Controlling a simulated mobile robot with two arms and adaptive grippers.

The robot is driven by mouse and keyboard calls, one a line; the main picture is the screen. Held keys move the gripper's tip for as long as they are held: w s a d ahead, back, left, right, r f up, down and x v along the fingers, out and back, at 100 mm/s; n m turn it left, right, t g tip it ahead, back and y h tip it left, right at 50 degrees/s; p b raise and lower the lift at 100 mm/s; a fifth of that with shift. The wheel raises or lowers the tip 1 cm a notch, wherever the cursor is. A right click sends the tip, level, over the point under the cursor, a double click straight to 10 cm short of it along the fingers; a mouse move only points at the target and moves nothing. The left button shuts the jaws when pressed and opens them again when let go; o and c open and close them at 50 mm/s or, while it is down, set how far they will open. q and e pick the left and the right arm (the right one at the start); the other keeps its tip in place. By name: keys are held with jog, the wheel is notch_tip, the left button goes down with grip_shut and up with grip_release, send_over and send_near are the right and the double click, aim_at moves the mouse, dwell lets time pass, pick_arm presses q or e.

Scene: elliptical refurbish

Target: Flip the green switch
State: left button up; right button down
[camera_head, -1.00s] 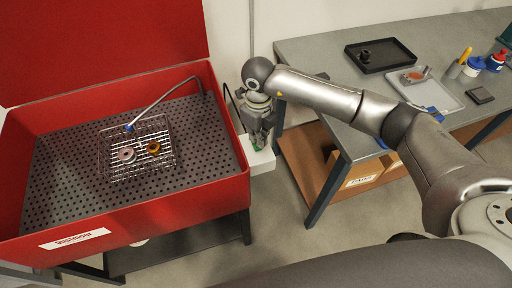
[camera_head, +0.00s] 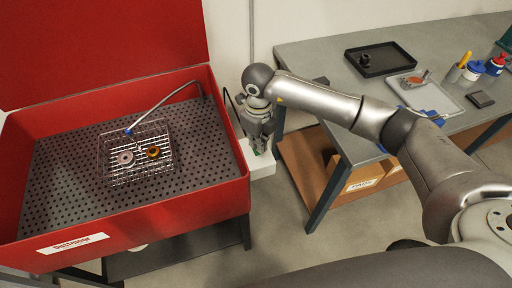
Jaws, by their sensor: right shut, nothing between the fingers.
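The green switch (camera_head: 258,151) shows as a small green patch on a white box (camera_head: 262,168) at the right side of the red parts washer. My right gripper (camera_head: 260,148) points down over the box, with its fingertips at or just above the green patch. It is shut and empty, and it hides most of the switch. I cannot tell whether the fingertips touch the switch. My left gripper is not in view.
The red washer (camera_head: 150,207) stands at left, with a wire basket (camera_head: 112,178) holding two ring-shaped parts and a bent hose (camera_head: 165,100). At right is a grey workbench (camera_head: 310,55) with a black tray (camera_head: 382,70) and a lighter tray (camera_head: 440,104).

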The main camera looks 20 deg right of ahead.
jog(key=shift+f+b, duration=1.15)
jog(key=shift+f, duration=0.1)
dwell(0.9)
jog(key=shift+s+r, duration=0.1)
jog(key=shift+r+p, duration=0.6)
jog(key=shift+r, duration=0.2)
jog(key=shift+r+p, duration=1.3)
jog(key=shift+r, duration=1.35)
